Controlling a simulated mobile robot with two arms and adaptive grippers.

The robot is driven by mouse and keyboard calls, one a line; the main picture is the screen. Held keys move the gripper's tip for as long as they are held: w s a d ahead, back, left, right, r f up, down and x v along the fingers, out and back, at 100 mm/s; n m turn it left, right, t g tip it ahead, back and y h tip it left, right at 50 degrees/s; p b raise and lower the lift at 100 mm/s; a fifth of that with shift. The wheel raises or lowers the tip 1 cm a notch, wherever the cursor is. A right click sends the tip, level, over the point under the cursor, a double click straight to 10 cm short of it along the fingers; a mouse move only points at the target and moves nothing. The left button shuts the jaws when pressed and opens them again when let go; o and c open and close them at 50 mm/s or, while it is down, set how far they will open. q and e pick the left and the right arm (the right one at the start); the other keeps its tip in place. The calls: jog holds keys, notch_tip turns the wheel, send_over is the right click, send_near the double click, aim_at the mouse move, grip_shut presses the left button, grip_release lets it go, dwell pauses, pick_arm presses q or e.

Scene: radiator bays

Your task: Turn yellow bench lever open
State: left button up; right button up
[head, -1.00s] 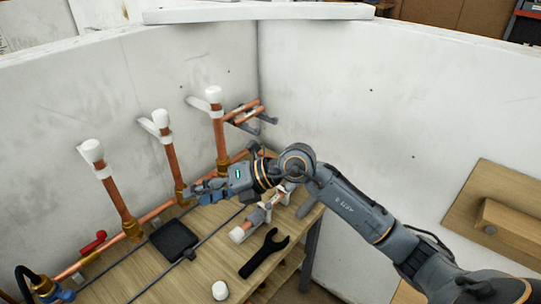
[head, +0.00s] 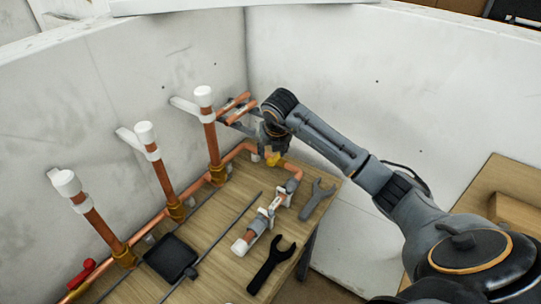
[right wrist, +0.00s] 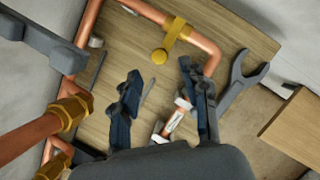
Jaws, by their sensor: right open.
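The yellow lever (head: 273,158) sits on the copper pipe near the back corner of the bench, partly hidden under my right gripper (head: 271,140). My right gripper (right wrist: 161,75) is open and empty. It points down at the bench, and the knob shows just past the gap between its fingertips. They look apart from the lever. My left gripper is not in view.
Upright copper pipes with white caps (head: 145,133) stand along the left wall. A black wrench (head: 272,265), a grey wrench (head: 318,198), a white-clipped pipe piece (head: 265,220) and a black pad (head: 170,257) lie on the wooden bench. A red lever (head: 82,273) is at the lower left.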

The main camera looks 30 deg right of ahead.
aim_at(271, 160)
jog(key=x, duration=0.4)
jog(key=shift+f+p, duration=0.1)
jog(key=shift+p, duration=0.2)
jog(key=shift+w+f, duration=0.1)
jog(key=shift+f, duration=0.2)
jog(key=shift+w+f, duration=0.15)
jog(key=shift+f, duration=0.15)
jog(key=c, duration=0.6)
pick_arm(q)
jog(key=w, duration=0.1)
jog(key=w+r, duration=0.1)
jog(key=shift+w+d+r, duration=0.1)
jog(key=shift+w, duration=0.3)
pick_arm(e)
grip_shut()
